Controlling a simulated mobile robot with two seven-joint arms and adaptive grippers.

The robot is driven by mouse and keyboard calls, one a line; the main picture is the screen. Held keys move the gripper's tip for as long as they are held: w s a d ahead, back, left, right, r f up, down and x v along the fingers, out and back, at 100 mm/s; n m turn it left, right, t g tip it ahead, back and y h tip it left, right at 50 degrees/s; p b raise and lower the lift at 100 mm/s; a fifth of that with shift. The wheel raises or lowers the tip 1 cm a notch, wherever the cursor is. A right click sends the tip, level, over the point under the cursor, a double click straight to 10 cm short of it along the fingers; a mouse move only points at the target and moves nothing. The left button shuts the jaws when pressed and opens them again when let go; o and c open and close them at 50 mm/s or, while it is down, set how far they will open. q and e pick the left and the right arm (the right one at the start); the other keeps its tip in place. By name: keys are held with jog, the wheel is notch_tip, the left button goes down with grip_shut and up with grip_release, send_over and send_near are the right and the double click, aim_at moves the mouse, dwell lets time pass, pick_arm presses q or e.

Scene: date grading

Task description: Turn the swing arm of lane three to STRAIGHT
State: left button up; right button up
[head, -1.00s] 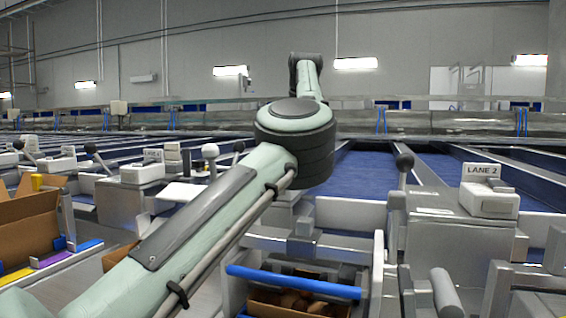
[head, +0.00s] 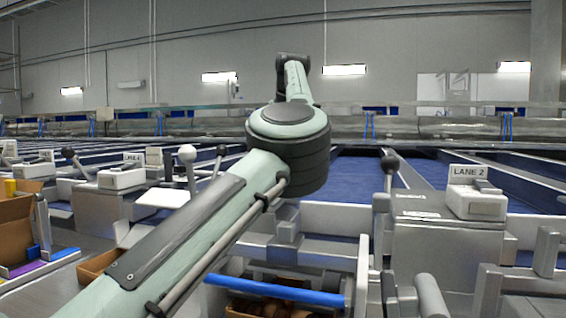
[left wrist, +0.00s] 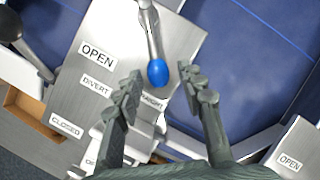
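In the left wrist view a metal lever with a blue knob (left wrist: 157,72), seemingly the swing arm, reaches down from the top over a grey plate (left wrist: 112,22). The plate has OPEN, DIVERT and CLOSED labels and a label (left wrist: 153,101) ending in "RAIGHT", partly covered by my finger. The blue knob is just above that label in the picture. My left gripper (left wrist: 160,80) is open, its fingertips on either side of the knob, with no clear contact. In the head view my left arm hides its gripper and most of the station between lanes 2 and 4. My right gripper is out of view.
A black-knobbed lever (left wrist: 12,27) stands left of the plate. In the head view the LANE 2 station (head: 468,190) is at right, with a black-knobbed lever (head: 389,185) beside it. The LANE 4 station (head: 122,178) is at left. Blue conveyor belts (head: 365,180) run behind.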

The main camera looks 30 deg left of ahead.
pick_arm(q)
jog(key=v, duration=1.2)
jog(key=shift+f, duration=0.1)
dwell(0.5)
